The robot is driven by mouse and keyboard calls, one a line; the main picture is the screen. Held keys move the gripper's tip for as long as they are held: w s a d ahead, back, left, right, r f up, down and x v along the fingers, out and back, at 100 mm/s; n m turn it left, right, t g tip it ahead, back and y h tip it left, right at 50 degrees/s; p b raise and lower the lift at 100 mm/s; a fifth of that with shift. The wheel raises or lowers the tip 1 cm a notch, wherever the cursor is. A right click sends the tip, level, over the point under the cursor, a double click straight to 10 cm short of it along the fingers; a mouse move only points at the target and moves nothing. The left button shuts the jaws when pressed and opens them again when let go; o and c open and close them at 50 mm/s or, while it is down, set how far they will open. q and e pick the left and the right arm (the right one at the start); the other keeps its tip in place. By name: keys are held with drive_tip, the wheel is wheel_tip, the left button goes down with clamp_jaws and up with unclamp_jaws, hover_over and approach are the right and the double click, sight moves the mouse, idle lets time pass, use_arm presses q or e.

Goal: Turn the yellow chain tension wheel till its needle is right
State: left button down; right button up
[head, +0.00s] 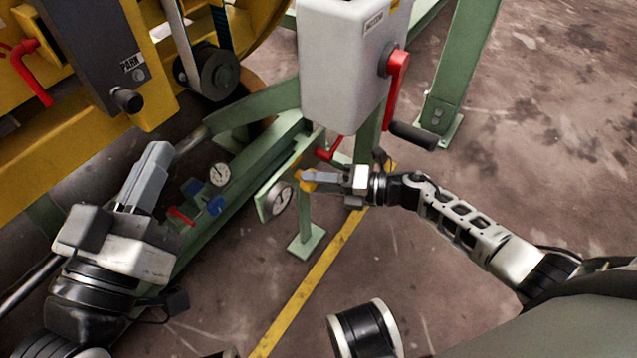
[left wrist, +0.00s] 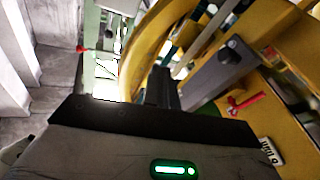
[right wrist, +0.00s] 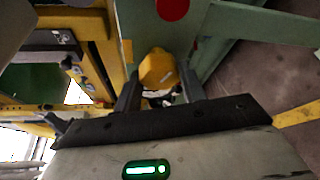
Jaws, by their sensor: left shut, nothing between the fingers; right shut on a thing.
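The yellow chain tension wheel (right wrist: 158,70) sits between the fingers of my right gripper (right wrist: 155,90) in the right wrist view. In the head view my right gripper (head: 318,178) is shut on this yellow wheel (head: 306,181), beside the green frame. A round white gauge (head: 281,198) with a needle is on a green plate just left of the wheel; its markings are too small to read. My left gripper (head: 150,175) is shut and empty at the left, near the green beam; its fingers also show in the left wrist view (left wrist: 162,88).
A grey box (head: 345,60) with a red crank (head: 397,85) hangs above my right gripper. A red lever (head: 330,152) is close behind it. A second gauge (head: 219,174) and blue and red valves (head: 190,205) sit near my left gripper. Open floor lies to the right.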

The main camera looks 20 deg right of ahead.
use_arm(q)
drive_tip(key=shift+r+m, duration=0.25)
drive_tip(key=shift+m, duration=0.05)
use_arm(e)
drive_tip(key=shift+f+m, duration=0.1)
drive_tip(key=shift+m, duration=0.2)
use_arm(q)
drive_tip(key=shift+h, duration=0.3)
use_arm(e)
drive_tip(key=o, duration=1)
drive_tip(key=shift+c, duration=0.2)
use_arm(q)
drive_tip(key=shift+r, duration=0.1)
use_arm(e)
drive_tip(key=shift+d, duration=0.1)
use_arm(q)
drive_tip(key=f+n+g+p, duration=0.1)
drive_tip(key=s+f+n+g+y, duration=0.1)
drive_tip(key=f, duration=0.1)
drive_tip(key=s+d+f+n+g+p, duration=0.1)
drive_tip(key=f, duration=0.1)
drive_tip(key=shift+s+p, duration=0.1)
drive_tip(key=shift+p, duration=0.25)
use_arm(e)
drive_tip(key=v, duration=1.6)
use_arm(q)
drive_tip(key=shift+a+y, duration=0.1)
drive_tip(key=shift+y, duration=0.2)
use_arm(e)
drive_tip(key=shift+f, duration=0.1)
